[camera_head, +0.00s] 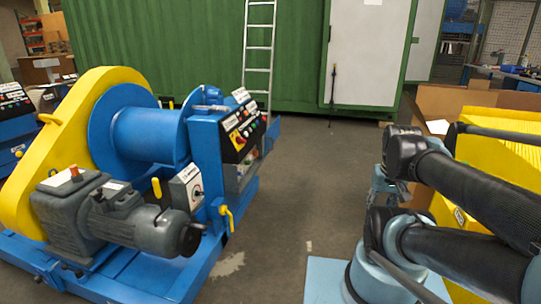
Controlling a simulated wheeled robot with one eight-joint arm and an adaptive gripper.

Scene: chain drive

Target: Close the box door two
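No label marks a "box door two", so I cannot tell for certain which door it is. The blue machine carries a control box (240,138) with a black panel of buttons. Below the panel, an opening in its side shows lighter parts, and a blue piece (272,134) sticks out at the right edge; I cannot tell if it is a door. A white door panel (368,52) stands on the green container at the back and looks shut. My arm's links reach in from the right; my gripper is not visible.
The machine has a blue drum (137,123), a yellow guard (62,125) and a grey motor (140,225). A ladder (259,50) leans on the green container (165,42). Yellow ribbed crates (500,140) and cardboard stand at the right. The grey floor (300,190) between is clear.

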